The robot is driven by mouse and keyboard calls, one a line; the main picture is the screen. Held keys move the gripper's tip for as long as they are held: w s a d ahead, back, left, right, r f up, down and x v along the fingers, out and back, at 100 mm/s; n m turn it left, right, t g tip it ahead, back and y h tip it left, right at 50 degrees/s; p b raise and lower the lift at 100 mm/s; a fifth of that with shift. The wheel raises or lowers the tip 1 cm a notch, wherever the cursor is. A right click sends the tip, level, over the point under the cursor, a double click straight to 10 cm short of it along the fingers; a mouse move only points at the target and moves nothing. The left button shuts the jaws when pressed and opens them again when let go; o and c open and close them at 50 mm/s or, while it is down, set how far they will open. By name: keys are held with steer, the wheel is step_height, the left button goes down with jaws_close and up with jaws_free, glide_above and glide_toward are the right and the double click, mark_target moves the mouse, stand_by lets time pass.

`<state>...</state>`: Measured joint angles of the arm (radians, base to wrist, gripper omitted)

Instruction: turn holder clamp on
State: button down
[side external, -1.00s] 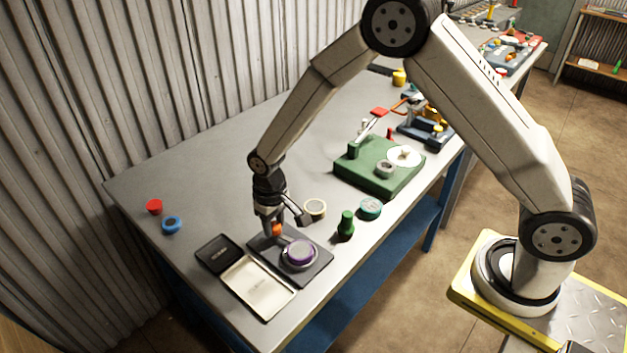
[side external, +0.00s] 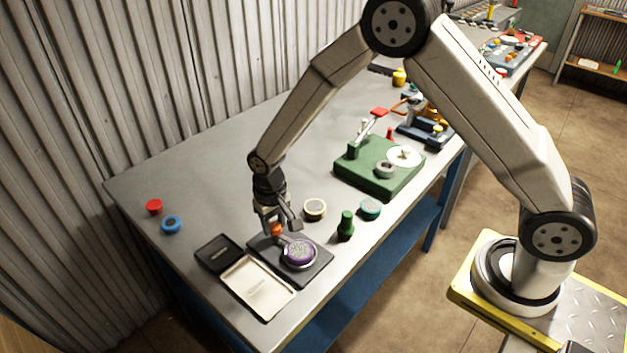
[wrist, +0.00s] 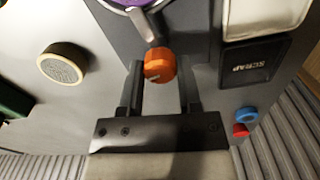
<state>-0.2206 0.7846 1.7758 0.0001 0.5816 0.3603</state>
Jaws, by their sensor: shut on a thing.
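The holder is a dark square plate (side external: 318,268) at the table's near end, with a round metal-rimmed seat. A purple round piece (side external: 300,252) with a speckled face sits in the seat. A short grey clamp lever (wrist: 147,27) runs from the seat rim to an orange knob (wrist: 158,64). My gripper (side external: 275,232) is shut on the orange knob, at the plate's back left side. In the wrist view, the two dark fingers (wrist: 160,70) stand on either side of the knob. Most of the seat is cut off by the top edge there.
A dark tray marked SCRAP (wrist: 254,65) and a pale tray (side external: 257,286) lie left of the holder. A cream round piece (side external: 315,209), a green knobbed tool (side external: 346,225) and a teal round piece (side external: 370,208) stand to the right. Red (side external: 154,206) and blue (side external: 171,224) pieces lie far left.

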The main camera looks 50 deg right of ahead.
mark_target(274, 224)
stand_by(0.7)
steer(key=shift+c, duration=1.4)
jaws_free()
steer(key=shift+r, duration=3.9)
